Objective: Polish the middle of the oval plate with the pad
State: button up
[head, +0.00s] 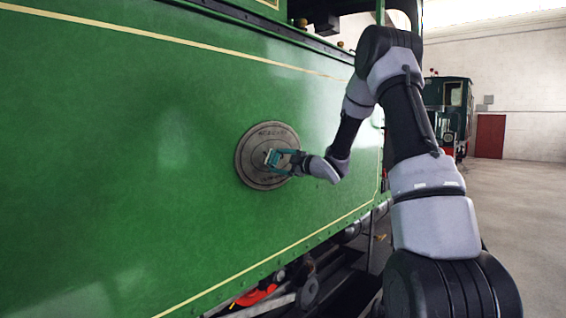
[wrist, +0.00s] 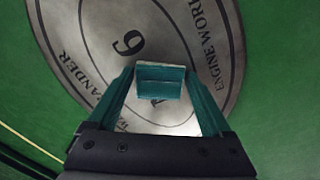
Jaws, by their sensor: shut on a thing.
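The pad is a small block with a pale edge and a teal face. It lies over the plate just below the numeral in the wrist view. I cannot tell whether it touches the plate.
The green side panel (head: 120,150) with cream lines surrounds the plate and is flat and clear. Below its lower edge are rods and a red part (head: 255,294). Another dark locomotive (head: 450,110) and a red door (head: 490,136) stand far back. Open floor (head: 520,210) lies at right.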

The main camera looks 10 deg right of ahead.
aim_at(264, 161)
jog(key=shift+s+a, duration=0.7)
jog(key=shift+a, duration=0.3)
jog(key=shift+s+a, duration=0.65)
jog(key=shift+a, duration=0.3)
jog(key=v, duration=0.6)
jog(key=shift+d, duration=0.2)
jog(key=shift+v, duration=1.4)
